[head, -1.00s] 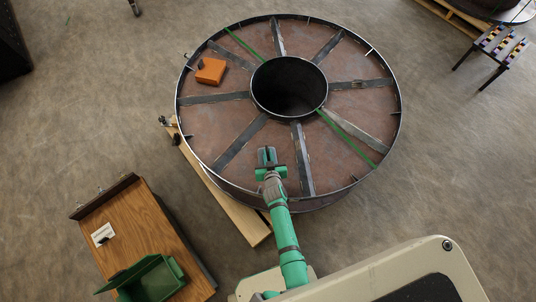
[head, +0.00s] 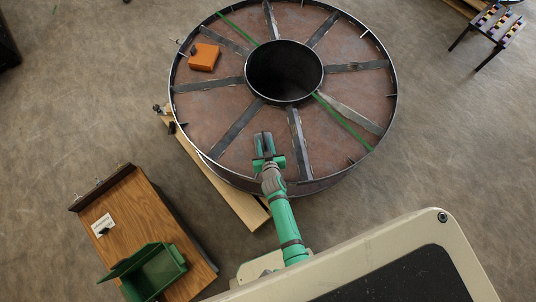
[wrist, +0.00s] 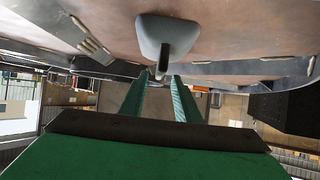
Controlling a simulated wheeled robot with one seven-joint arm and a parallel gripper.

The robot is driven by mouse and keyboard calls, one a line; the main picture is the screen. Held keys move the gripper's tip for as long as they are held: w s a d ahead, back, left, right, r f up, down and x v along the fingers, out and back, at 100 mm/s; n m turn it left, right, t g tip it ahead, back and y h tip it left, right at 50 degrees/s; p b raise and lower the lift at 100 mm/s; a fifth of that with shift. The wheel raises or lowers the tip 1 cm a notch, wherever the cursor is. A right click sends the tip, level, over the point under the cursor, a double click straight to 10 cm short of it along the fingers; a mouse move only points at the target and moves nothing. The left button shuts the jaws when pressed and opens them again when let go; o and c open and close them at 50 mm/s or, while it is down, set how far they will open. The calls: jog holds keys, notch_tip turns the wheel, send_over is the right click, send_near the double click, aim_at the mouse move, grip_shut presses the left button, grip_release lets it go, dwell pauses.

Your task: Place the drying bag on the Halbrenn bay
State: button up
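A grey rounded thing with a narrow tab (wrist: 168,38), perhaps the drying bag, is straight ahead of my gripper in the wrist view. It lies close to the rusty reel face; contact is unclear. Its tab reaches down between my gripper's (wrist: 160,76) green fingertips. The fingers stand apart, with small gaps seeming to show beside the tab. In the head view my gripper (head: 267,148) is over the reel's near part, with dark grey between its fingers. A wooden bench (head: 150,222) carries a white card (head: 102,224), too small to read. I cannot tell which place is the Halbrenn bay.
The big steel reel (head: 350,92) has raised spokes, a rim and an open hub. An orange block (head: 204,57) lies on it. A plank (head: 235,198) runs beside it. A green bin (head: 155,272) stands on the bench. A stool (head: 492,32) is at upper right.

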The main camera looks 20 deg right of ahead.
jog(key=s+a+r+n+t+y, duration=0.1)
jog(key=s+a+r, duration=0.4)
jog(key=s+r, duration=0.55)
jog(key=s+a+r+n+t+y, duration=0.15)
jog(key=s+a+r, duration=0.45)
jog(key=s, duration=0.8)
jog(key=s+a+r, duration=0.2)
jog(key=s+r, duration=0.2)
jog(key=r, duration=0.4)
jog(key=s+a+r, duration=0.3)
jog(key=s+r, duration=0.1)
jog(key=r, duration=0.4)
jog(key=shift+r+t, duration=0.2)
jog(key=shift+t, duration=0.25)
